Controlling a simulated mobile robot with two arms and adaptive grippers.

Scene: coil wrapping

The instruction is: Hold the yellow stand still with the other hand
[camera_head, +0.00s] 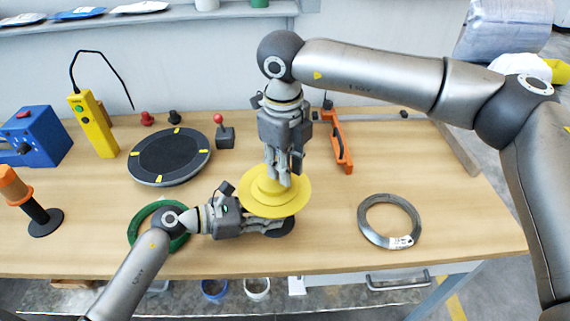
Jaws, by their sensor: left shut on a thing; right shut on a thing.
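The yellow stand (299,204) is on the wooden table near the middle, with a wide round flange and a stepped hub on top. My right gripper (283,180) comes down from above and is shut on the top of the yellow stand. My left gripper (284,226) lies low at the near side of the stand, just below the flange. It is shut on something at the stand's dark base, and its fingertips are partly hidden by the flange.
A grey wire coil (364,223) lies to the right. A green coil (134,236) lies partly under my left arm. A black round turntable (168,154) and a yellow pendant (93,126) are at the left. An orange tool (341,146) lies behind. The table's right side is mostly clear.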

